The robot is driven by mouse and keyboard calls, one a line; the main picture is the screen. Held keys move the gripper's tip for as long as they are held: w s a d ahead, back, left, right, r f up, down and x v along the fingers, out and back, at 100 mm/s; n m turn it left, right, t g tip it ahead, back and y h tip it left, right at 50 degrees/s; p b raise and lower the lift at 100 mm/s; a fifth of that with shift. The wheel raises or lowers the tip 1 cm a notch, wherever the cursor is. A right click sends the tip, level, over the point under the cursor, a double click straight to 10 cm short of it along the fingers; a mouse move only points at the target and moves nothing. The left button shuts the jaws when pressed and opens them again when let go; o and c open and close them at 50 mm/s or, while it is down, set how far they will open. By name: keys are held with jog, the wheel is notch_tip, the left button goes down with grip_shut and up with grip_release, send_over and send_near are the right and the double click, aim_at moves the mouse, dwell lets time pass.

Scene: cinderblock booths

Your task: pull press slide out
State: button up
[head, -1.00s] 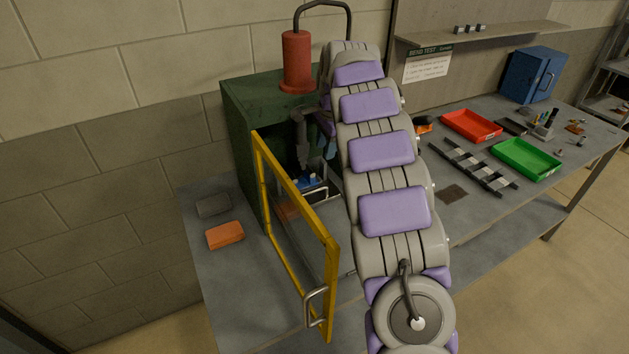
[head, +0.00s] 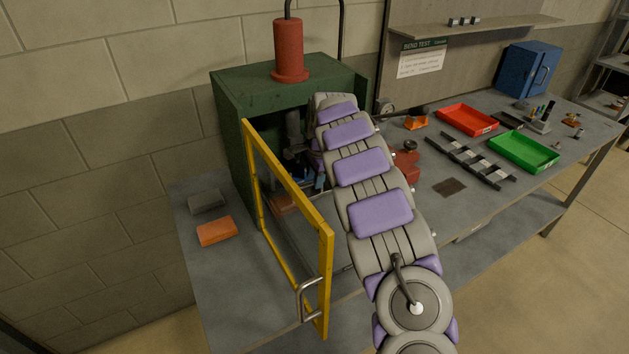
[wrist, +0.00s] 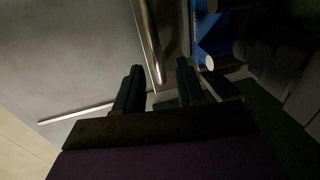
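The green press cabinet (head: 285,85) stands on the bench with a red cylinder (head: 288,50) on top. Its yellow-framed door (head: 325,270) is swung open. Inside, a blue part (head: 320,181) shows low beside my arm, and also in the wrist view (wrist: 207,40). In the wrist view, a metal bar handle (wrist: 150,40) lies in line with the gap between the fingers of my gripper (wrist: 160,67). The fingers are apart; contact with the bar cannot be told. In the head view my arm hides the gripper and most of the slide.
An orange block (head: 217,231) and a grey block (head: 206,201) lie left of the door. To the right are a red tray (head: 466,119), a green tray (head: 524,152), a dark rail rack (head: 470,160) and a blue cabinet (head: 529,69). The open door stands close left of my arm.

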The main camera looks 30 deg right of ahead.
jog(key=shift+w+f, duration=0.1)
jog(key=shift+f, duration=0.35)
grip_shut()
dwell(0.4)
